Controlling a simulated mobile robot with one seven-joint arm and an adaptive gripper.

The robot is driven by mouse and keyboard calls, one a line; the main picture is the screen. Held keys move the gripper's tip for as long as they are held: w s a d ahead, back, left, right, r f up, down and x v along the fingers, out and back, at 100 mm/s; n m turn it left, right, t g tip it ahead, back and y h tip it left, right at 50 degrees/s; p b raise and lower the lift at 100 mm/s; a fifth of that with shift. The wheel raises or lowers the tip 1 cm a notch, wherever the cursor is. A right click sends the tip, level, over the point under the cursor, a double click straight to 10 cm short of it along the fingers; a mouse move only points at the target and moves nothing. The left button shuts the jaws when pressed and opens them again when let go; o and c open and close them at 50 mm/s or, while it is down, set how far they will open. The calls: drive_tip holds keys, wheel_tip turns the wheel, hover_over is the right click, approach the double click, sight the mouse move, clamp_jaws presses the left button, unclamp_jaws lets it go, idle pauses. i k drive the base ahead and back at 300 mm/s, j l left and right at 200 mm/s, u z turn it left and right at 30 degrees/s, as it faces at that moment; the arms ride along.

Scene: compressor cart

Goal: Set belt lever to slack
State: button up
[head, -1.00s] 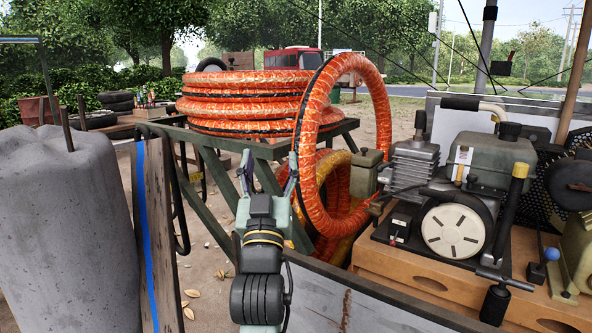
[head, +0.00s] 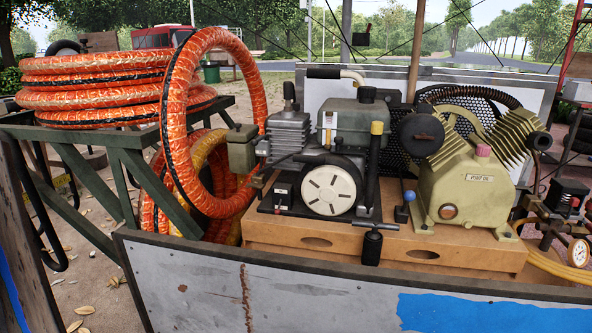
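A compressor cart fills the middle and right of the head view. Its engine (head: 325,165) has a round white cover and sits on a wooden base (head: 290,240). A black upright lever with a yellow top (head: 376,150) stands right of the engine. A small lever with a blue ball knob (head: 409,198) stands upright between the engine and the olive compressor pump (head: 470,190). I cannot tell which of these is the belt lever, and no slack marking is readable. My gripper is out of view.
A grey cart side panel (head: 200,290) with blue tape (head: 480,312) runs along the front. A black T-handle (head: 373,243) rises before the wooden base. Orange hose coils (head: 100,90) lie on a green frame at left. A pressure gauge (head: 578,252) is at far right.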

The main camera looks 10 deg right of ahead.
sight(409, 195)
drive_tip(key=l+z, duration=0.1)
drive_tip(key=z, duration=0.35)
drive_tip(key=l+z, duration=0.15)
drive_tip(key=z, duration=0.25)
drive_tip(key=i+j, duration=0.05)
